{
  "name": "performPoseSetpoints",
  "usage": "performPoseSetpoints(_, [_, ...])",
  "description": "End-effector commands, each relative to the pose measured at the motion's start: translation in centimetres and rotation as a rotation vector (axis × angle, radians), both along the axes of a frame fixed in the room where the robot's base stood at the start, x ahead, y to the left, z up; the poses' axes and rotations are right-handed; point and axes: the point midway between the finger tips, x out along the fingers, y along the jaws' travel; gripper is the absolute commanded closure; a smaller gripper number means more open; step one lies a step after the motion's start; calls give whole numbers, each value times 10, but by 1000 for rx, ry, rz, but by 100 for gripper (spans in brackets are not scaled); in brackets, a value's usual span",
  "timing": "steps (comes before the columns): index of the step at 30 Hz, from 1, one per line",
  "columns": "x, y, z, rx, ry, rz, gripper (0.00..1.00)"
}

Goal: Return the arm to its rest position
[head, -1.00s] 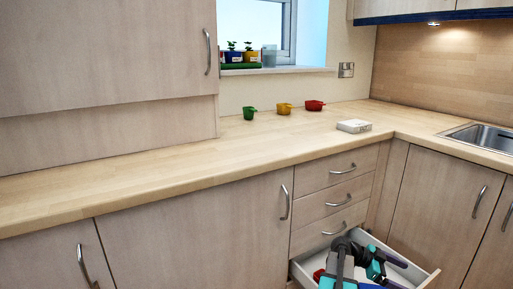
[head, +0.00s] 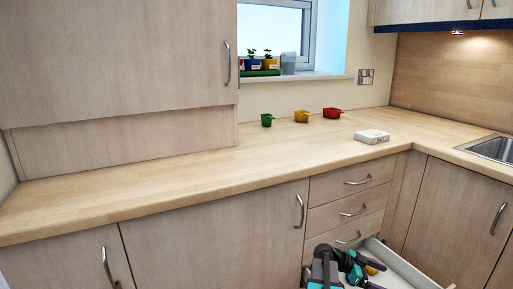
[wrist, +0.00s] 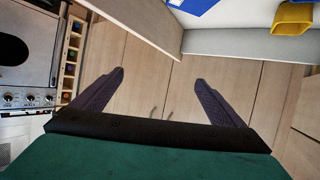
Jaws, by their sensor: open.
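My gripper (wrist: 159,82) shows in the wrist view with its two dark fingers spread wide apart and nothing between them. In the head view my arm is low at the bottom, at the open drawer (head: 405,264), and partly hides the drawer's inside. In the wrist view the fingers point towards wooden cabinet fronts (wrist: 145,90). The drawer's pale wall crosses the top right of that view.
A yellow item (wrist: 293,17) and a blue item (wrist: 200,5) lie inside the drawer. An oven (wrist: 25,60) shows left in the wrist view.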

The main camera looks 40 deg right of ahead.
Motion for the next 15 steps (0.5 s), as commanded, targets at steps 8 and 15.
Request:
performPoseSetpoints(8, [74, 61, -9, 74, 26, 142, 7])
performPoseSetpoints(15, [121, 125, -30, 167, 35, 251, 7])
